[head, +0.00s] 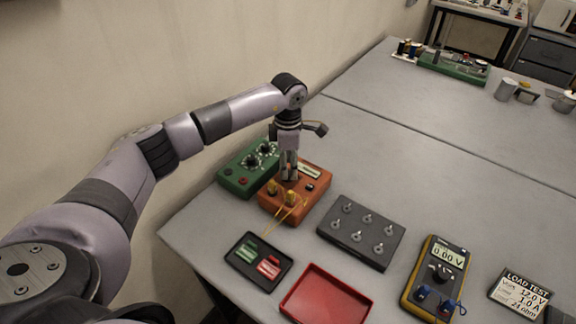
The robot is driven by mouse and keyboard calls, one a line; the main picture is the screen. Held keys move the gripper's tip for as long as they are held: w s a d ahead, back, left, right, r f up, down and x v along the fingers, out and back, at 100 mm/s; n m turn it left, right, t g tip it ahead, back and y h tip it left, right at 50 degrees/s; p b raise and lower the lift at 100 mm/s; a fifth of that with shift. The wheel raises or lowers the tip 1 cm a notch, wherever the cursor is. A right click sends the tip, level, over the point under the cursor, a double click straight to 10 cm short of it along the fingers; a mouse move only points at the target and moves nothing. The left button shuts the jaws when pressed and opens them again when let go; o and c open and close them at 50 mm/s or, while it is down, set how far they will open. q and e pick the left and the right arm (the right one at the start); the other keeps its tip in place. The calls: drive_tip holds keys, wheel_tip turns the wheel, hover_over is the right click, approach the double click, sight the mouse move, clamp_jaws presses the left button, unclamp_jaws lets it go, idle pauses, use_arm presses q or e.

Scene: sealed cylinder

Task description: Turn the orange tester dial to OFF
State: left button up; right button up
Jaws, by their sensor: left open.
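The orange tester (306,207) stands near the left edge of the grey table. Its top bears a small pale display (309,172), a small black part and two yellow terminals (292,198) with thin yellow leads. My left gripper (289,179) points straight down over the middle of the tester's top, its fingers open but close together. The dial is hidden behind or between the fingers, so its setting cannot be read. I cannot tell whether the fingers touch it. My right gripper is not in view.
A green box (232,181) with black knobs sits close on the tester's left. In front are a black tray (236,263) and a red tray (327,297). A dark box with metal knobs (385,243), a yellow multimeter (418,291) and a LOAD TEST card (520,294) lie right.

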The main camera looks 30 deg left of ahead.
use_arm(q)
drive_tip(key=shift+f+p, duration=0.3)
drive_tip(key=shift+f, duration=1.25)
drive_tip(key=shift+c, duration=0.2)
clamp_jaws()
